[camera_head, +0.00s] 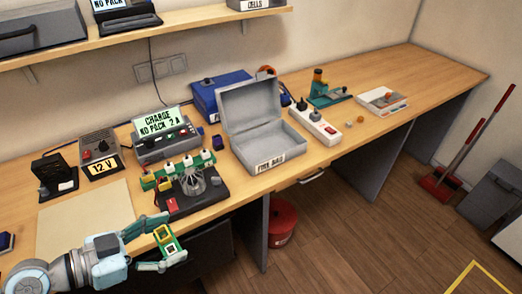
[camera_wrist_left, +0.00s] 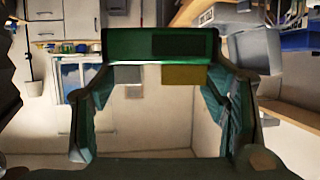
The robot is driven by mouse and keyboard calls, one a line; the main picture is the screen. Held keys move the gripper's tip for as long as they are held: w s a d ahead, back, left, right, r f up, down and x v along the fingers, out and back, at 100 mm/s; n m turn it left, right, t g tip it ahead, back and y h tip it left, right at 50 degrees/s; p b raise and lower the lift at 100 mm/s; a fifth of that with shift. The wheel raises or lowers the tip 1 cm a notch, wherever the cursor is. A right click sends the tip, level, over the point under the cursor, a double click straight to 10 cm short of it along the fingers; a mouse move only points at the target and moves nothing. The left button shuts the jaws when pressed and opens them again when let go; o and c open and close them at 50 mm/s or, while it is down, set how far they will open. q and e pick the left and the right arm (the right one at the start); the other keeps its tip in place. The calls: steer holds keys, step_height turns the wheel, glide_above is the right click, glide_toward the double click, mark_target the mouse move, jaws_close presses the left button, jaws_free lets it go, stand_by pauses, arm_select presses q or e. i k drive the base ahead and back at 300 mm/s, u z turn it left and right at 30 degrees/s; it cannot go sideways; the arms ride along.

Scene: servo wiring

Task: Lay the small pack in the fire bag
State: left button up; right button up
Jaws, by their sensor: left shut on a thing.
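The fire bag (camera_head: 287,143) is a grey box labelled FIRE BAG, standing on the bench with its lid raised; its visible inside looks empty. My left gripper (camera_head: 166,242) is shut on a small green pack (camera_head: 169,248) with a yellow part, which I take to be the small pack. It is held near the bench's front edge, left of and nearer than the fire bag. In the left wrist view the green pack (camera_wrist_left: 130,47) spans my left fingers (camera_wrist_left: 160,95), with a dark panel and a yellow part. My right gripper is not in view.
A power strip (camera_head: 315,124) lies right of the bag.

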mark_target(269, 149)
steer(key=z, duration=2.05)
steer(key=i, duration=2.15)
steer(key=u, duration=2.35)
